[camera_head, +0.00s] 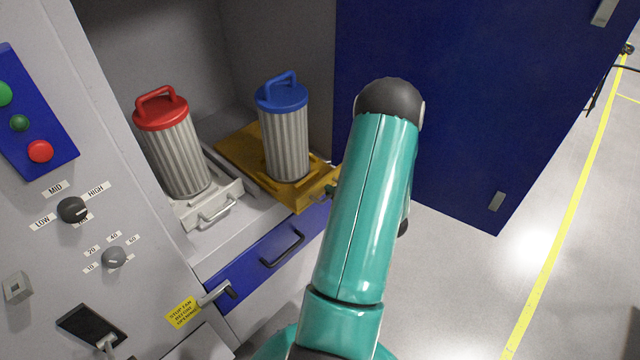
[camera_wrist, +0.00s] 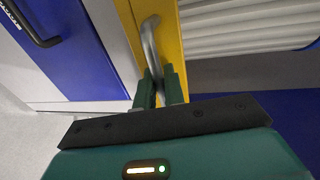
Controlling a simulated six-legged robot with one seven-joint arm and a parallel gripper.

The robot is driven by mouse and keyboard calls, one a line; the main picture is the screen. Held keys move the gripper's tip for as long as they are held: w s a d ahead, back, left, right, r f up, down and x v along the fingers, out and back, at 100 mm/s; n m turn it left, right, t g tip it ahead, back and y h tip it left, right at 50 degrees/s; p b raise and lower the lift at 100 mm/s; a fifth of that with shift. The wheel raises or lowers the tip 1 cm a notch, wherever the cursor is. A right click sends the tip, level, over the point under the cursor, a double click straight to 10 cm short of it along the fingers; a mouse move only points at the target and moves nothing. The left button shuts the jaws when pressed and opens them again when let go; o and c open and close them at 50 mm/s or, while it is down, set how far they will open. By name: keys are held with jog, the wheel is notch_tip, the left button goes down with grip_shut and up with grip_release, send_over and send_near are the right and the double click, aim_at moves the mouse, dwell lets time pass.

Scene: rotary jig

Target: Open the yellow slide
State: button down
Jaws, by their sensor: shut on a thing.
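The yellow slide (camera_head: 236,148) lies in the open cabinet, to the right of a white slide. A ribbed filter with a blue lid (camera_head: 284,130) stands upright on it. In the wrist view the front of the yellow slide (camera_wrist: 172,48) carries a grey metal bar handle (camera_wrist: 148,42). My gripper (camera_wrist: 160,84) is shut on this handle, with a green finger on each side of it. In the head view my teal arm hides most of the gripper, and only a bit of it (camera_head: 330,190) shows at the slide's front right corner.
A white slide (camera_head: 232,188) with a red-lidded filter (camera_head: 172,150) stands to the left. A blue drawer (camera_head: 250,272) with a black handle is below. The open blue door (camera_head: 450,100) stands to the right of my arm. A control panel is at left.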

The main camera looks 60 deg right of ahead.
jog(key=f+v, duration=0.3)
jog(key=v, duration=1.3)
jog(key=shift+s, duration=0.3)
jog(key=shift+d, duration=0.15)
jog(key=c, duration=1.6)
grip_release()
jog(key=shift+c, duration=0.2)
jog(key=v, duration=1.3)
jog(key=shift+s+r, duration=0.15)
jog(key=shift+s, duration=0.25)
jog(key=shift+w, duration=0.1)
